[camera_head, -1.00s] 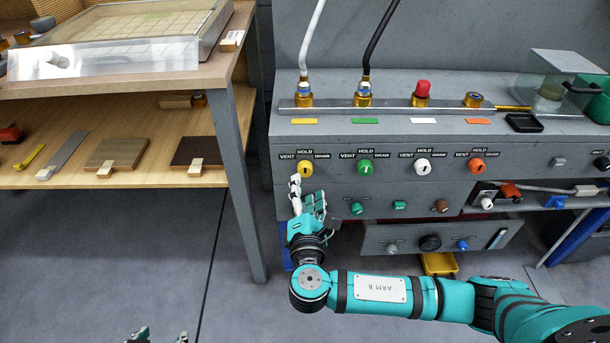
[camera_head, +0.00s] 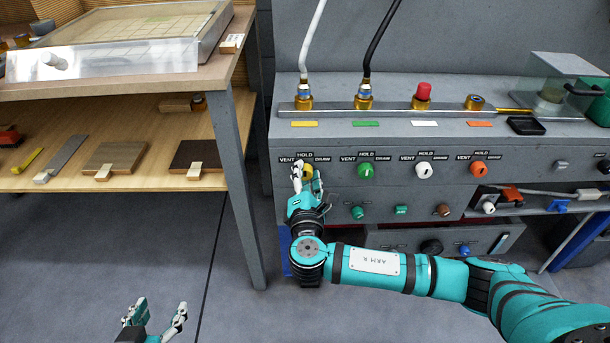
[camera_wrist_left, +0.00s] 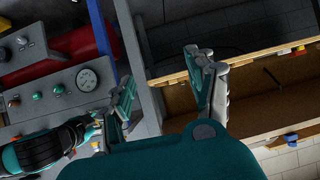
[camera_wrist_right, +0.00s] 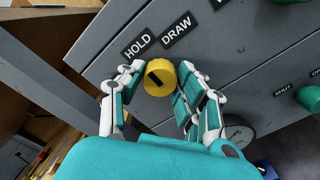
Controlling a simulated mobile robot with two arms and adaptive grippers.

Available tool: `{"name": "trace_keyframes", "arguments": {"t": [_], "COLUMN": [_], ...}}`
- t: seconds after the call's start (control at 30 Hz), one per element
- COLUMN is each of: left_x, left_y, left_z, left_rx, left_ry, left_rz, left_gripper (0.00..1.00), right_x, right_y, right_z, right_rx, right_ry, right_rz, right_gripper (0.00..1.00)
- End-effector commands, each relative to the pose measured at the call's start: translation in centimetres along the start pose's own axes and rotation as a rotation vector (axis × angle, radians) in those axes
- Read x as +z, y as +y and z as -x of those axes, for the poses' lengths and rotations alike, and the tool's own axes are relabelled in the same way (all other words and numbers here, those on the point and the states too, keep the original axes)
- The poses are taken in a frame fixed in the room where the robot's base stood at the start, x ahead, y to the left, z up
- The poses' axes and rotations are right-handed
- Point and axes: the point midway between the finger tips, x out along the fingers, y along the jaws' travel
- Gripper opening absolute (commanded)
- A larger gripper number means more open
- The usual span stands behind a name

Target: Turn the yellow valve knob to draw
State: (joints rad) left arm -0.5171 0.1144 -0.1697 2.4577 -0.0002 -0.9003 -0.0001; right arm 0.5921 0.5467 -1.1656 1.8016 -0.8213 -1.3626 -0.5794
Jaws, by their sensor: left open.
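The yellow valve knob (camera_head: 306,171) is at the left end of the valve row on the grey panel, under the VENT, HOLD and DRAW labels. My right gripper (camera_head: 308,175) is at it. In the right wrist view, the yellow knob (camera_wrist_right: 160,78) lies between the fingers of my right gripper (camera_wrist_right: 160,74). The fingers are very close to its sides; I cannot tell whether they touch. Its black bar slants up-left, roughly toward the HOLD label (camera_wrist_right: 138,45); the DRAW label (camera_wrist_right: 177,28) is to the right. My left gripper (camera_head: 156,318) is open and empty, low at the left.
Green (camera_head: 366,170), white (camera_head: 424,170) and orange (camera_head: 478,167) knobs continue the row. Small controls, including a green knob (camera_head: 357,212), are below. A wooden shelf table (camera_head: 243,180) stands close left of the panel. The floor (camera_head: 110,250) in front of it is clear.

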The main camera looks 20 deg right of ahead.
Motion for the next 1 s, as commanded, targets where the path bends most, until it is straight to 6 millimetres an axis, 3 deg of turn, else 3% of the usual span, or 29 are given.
{"name": "trace_keyframes", "arguments": {"t": [0.03, 0.17, 0.57, 1.0], "left_x": [0.0, 0.0, -0.5, -6.7], "left_y": [0.0, 0.0, 0.1, 0.9], "left_z": [0.0, 0.0, -0.2, -0.1], "left_rx": [0.0, 0.0, 0.001, 0.022], "left_ry": [0.0, -0.001, 0.037, 0.37], "left_rz": [0.0, 0.0, 0.0, 0.0], "left_gripper": [0.57, 0.57, 0.57, 0.57], "right_x": [0.0, 0.0, -0.2, -0.3], "right_y": [-0.1, -0.1, -0.3, -0.4], "right_z": [0.0, 0.0, 0.1, 0.1], "right_rx": [-0.001, -0.002, -0.005, -0.007], "right_ry": [0.0, 0.0, 0.002, 0.0], "right_rz": [0.001, 0.001, -0.078, -0.445], "right_gripper": [0.19, 0.02, 0.02, 0.02]}}
